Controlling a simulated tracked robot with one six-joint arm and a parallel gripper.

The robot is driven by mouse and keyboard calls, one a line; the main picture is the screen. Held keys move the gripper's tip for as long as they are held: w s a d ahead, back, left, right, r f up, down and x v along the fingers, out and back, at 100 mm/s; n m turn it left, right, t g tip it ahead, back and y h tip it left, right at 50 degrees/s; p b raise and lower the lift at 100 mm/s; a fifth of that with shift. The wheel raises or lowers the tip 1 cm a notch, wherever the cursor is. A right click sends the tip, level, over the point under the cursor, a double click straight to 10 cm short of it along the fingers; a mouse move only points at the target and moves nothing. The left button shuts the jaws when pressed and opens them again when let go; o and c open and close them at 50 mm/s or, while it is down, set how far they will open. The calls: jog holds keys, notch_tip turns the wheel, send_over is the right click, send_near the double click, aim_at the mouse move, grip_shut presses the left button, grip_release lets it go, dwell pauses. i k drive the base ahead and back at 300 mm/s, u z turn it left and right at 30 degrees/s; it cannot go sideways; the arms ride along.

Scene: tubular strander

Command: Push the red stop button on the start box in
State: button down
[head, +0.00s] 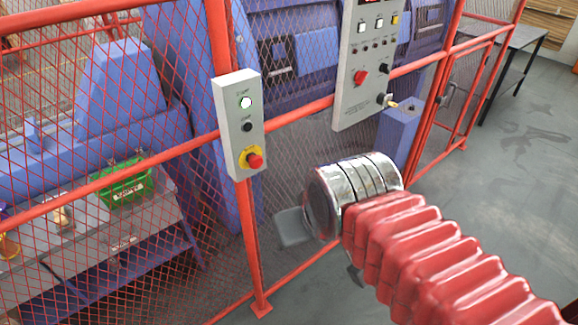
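The start box (239,123) is a narrow pale grey box on a red fence post, left of centre in the head view. It carries a lit whitish-green button (246,102) at the top and a small black one (247,127) below it. The red stop button (255,161) sits on a yellow surround at the bottom and stands out from the box. My gripper (292,228) is below and right of the stop button, apart from it in the picture.
Red mesh fencing with red rails runs across the view before blue machinery. A larger grey control panel (364,62) with a red knob hangs to the right. Behind the mesh at left is a green crate (123,184). Grey floor is open at right, with a dark-framed table (512,60) behind.

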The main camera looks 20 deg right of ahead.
aim_at(255, 161)
jog(key=z, duration=0.55)
jog(key=k, duration=1.1)
jog(key=u, duration=1.05)
jog(key=i, duration=1)
jog(key=u, duration=0.05)
